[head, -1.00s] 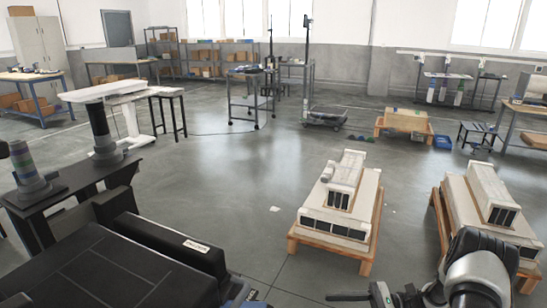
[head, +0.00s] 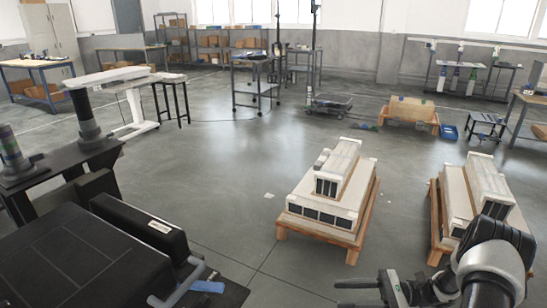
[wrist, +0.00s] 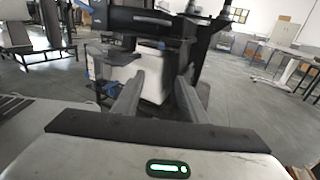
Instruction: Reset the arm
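My gripper (head: 350,294) shows at the bottom edge of the head view, right of centre, at the end of my dark and silver arm (head: 490,265). In the wrist view, its two grey fingers (wrist: 158,100) stand apart with nothing held between them. Beyond the fingers is a white and black body with dark parts, which I cannot name for sure. Part of the gripper is cut off by the lower edge of the head view.
Two wooden pallets with pale stacked units (head: 330,195) (head: 472,195) stand on the floor ahead, the right one close behind my arm. A white lift table (head: 130,90) stands at the left. The middle floor is clear.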

